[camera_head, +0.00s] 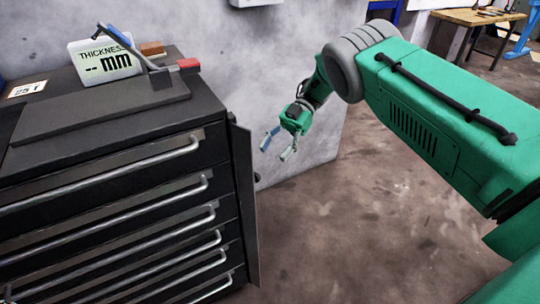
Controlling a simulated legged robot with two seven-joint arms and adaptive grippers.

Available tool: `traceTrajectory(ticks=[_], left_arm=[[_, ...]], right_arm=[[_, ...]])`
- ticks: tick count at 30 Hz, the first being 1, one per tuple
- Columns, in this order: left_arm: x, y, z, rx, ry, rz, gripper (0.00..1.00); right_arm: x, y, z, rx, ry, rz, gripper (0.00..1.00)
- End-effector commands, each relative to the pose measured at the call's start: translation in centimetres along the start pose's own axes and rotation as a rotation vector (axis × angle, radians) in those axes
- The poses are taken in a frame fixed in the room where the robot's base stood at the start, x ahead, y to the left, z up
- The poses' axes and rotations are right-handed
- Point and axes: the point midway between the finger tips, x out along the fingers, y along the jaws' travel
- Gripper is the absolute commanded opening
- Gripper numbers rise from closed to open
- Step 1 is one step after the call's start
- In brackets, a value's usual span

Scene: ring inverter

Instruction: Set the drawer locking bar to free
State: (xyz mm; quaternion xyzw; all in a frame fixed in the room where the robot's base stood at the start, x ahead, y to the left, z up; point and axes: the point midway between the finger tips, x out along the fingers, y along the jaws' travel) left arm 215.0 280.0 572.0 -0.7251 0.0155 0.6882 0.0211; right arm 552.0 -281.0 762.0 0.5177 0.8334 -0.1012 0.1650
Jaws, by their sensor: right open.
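A dark tool cabinet (215,145) with several drawers stands at the left. A tall dark vertical bar (243,200), which looks like the drawer locking bar, runs down its right front edge. It stands beside the drawer fronts, and the drawer handles show uncovered. I cannot tell its exact angle. A small dark knob (257,178) shows just right of the bar. My right gripper (275,153) is open and empty, with its fingers pointing down. It appears right of the bar's upper part and apart from it. My left gripper is not in view.
A grey wall (250,60) stands behind. The floor (350,230) right of the cabinet is clear.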

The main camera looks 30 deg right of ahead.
Motion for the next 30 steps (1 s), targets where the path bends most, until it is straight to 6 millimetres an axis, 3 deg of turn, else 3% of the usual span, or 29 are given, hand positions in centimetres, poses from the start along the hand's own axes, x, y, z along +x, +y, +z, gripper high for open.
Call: traceTrajectory(ticks=[8,11,14,20,24,30], left_arm=[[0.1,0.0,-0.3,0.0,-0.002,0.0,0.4],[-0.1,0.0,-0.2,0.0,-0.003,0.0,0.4],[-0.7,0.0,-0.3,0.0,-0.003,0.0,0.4],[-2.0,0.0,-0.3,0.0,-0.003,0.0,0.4],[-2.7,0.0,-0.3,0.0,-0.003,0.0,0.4],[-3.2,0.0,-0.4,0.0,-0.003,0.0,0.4]], right_arm=[[-0.1,-0.1,0.1,0.007,0.004,0.006,0.44],[-0.5,-1.0,0.9,0.081,0.04,0.071,0.44],[-1.1,-3.2,2.7,0.266,0.138,0.224,0.44],[-0.5,-8.6,5.4,0.854,0.535,0.573,0.44],[1.3,-11.0,4.8,1.226,0.851,0.668,0.44],[3.3,-12.2,2.5,1.529,1.134,0.652,0.44]])
